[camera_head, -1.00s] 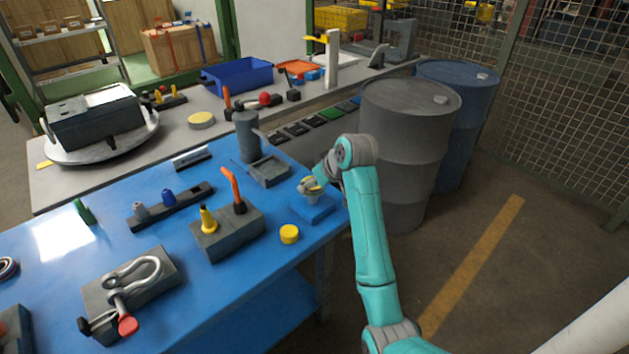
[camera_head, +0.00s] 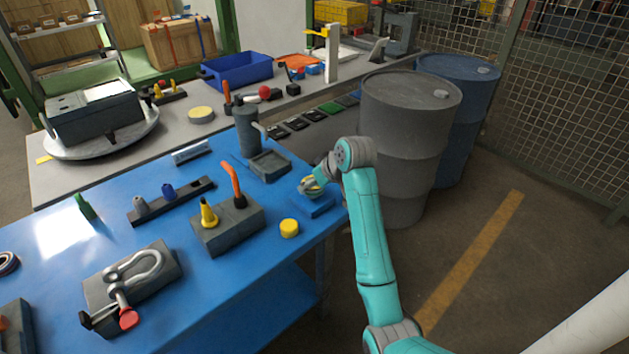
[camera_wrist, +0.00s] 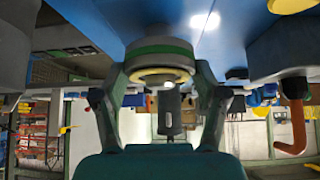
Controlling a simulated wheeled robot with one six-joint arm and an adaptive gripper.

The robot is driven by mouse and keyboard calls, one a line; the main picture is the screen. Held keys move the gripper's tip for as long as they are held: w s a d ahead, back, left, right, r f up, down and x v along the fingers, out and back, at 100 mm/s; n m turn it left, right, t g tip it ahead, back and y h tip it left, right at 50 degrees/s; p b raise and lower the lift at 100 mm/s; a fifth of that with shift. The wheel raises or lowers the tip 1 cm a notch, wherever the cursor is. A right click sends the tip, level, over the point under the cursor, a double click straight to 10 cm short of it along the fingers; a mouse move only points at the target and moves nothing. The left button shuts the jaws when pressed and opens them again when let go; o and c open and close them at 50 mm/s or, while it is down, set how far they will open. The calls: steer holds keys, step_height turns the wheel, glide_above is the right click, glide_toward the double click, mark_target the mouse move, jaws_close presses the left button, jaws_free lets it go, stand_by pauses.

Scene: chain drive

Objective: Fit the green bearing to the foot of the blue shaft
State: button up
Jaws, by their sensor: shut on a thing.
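My gripper (camera_head: 312,186) is low over a small blue block (camera_head: 318,207) at the right edge of the blue table. In the wrist view, my gripper's fingers (camera_wrist: 160,88) are shut on a round part with a green band (camera_wrist: 160,53) and a cream ring, which looks like the green bearing. Whether it touches the block is hidden by my gripper. A separate green piece (camera_head: 84,207) stands at the table's left.
A grey block (camera_head: 228,232) with a yellow cone and an orange handle stands left of my gripper. A yellow disc (camera_head: 289,228) lies nearby. Behind are a grey post (camera_head: 247,131) and a shallow grey tray (camera_head: 269,167). Drums (camera_head: 410,150) stand right of the table.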

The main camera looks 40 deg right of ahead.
steer(key=shift+f, duration=1.15)
steer(key=o, duration=1.5)
steer(key=v, duration=1.2)
